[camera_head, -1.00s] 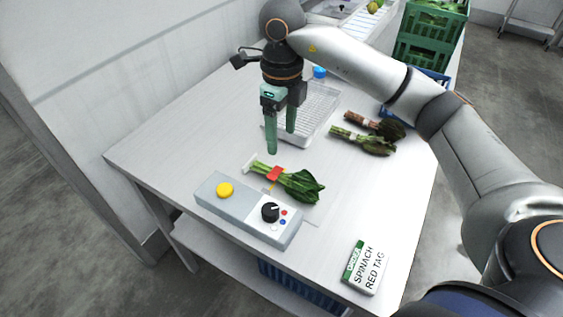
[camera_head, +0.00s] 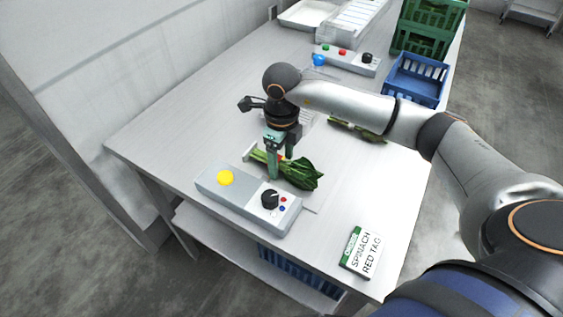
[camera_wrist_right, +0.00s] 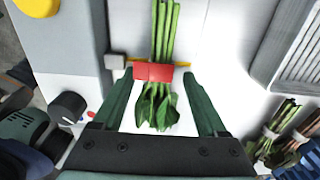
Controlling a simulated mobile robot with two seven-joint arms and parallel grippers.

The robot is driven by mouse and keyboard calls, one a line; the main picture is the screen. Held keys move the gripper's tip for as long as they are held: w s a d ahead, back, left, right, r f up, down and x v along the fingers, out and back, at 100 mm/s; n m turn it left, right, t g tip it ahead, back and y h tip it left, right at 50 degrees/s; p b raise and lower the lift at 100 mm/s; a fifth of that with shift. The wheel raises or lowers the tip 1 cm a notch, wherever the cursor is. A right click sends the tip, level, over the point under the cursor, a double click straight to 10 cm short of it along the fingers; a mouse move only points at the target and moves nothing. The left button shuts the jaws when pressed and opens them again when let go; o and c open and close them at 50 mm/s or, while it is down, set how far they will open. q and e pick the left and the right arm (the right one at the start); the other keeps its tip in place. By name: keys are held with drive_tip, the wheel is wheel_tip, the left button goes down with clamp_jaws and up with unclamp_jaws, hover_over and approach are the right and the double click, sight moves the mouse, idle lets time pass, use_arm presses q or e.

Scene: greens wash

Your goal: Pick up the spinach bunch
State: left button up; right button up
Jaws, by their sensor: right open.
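The spinach bunch (camera_head: 300,174) lies on the table behind the grey control box, its leaves toward the right. In the right wrist view the bunch (camera_wrist_right: 158,108) has green stems and a red band (camera_wrist_right: 153,72). My right gripper (camera_head: 280,168) is open and low over the bunch. In the right wrist view its two fingers (camera_wrist_right: 160,98) stand on either side of the leaves and band, with gaps on both sides. In the head view the fingers hide part of the stems and band. A card reading "SPINACH RED TAG" (camera_head: 362,252) stands at the front right. My left gripper is not in view.
The grey control box (camera_head: 245,203) with a yellow button and black knob is close beside the bunch. Another bunch (camera_head: 360,132) lies partly behind my arm. A blue crate (camera_head: 416,80), green crates (camera_head: 425,28) and a second control box (camera_head: 346,60) are farther back.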

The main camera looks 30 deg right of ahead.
drive_tip(key=shift+f, duration=0.1)
drive_tip(key=shift+c, duration=0.2)
clamp_jaws()
idle(0.4)
